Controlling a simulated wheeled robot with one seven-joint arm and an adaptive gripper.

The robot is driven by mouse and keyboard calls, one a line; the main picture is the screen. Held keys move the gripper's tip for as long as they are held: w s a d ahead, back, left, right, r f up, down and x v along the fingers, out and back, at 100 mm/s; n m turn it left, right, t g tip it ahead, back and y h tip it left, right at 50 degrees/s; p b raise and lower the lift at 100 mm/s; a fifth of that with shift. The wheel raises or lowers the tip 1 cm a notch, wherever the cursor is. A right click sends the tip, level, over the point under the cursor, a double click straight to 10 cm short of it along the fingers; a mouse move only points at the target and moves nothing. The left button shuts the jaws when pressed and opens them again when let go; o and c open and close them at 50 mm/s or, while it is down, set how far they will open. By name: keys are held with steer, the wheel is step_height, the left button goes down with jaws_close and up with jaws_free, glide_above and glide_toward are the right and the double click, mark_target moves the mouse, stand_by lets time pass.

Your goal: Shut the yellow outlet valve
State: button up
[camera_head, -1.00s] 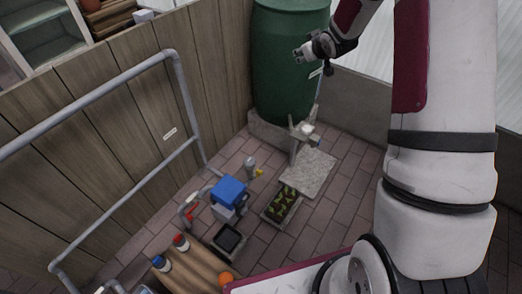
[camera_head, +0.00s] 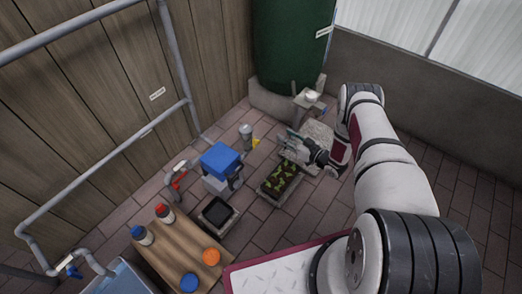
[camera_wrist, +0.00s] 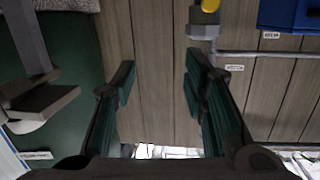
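The yellow outlet valve (camera_head: 256,141) shows as a small yellow piece beside a short grey upright cylinder (camera_head: 246,136), low near the fence. In the wrist view a yellow knob-like part (camera_wrist: 209,5) on a grey fitting (camera_wrist: 203,31) is cut by the top edge, right of and beyond my fingers. My gripper (camera_head: 284,146) is low, just right of the yellow piece and above the seedling tray. In the wrist view my gripper (camera_wrist: 160,72) has its fingers well apart with nothing between them. It appears apart from the valve. The valve's handle position cannot be told.
The green tank (camera_head: 292,45) stands behind on a concrete base. A blue-topped box (camera_head: 221,158), the seedling tray (camera_head: 279,182) and a black tray (camera_head: 217,213) crowd the floor. A wooden bench (camera_head: 180,246) holds bottles. Paving at right is clear.

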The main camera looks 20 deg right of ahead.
steer(key=s+a+f+y+b, duration=0.2)
steer(key=s+a+f, duration=0.1)
steer(key=s+f, duration=0.4)
steer(key=b+x, duration=0.4)
steer(key=x, duration=0.9)
steer(key=shift+w+r+t, duration=0.3)
steer(key=shift+w+r, duration=0.05)
steer(key=shift+w, duration=0.05)
jaws_close()
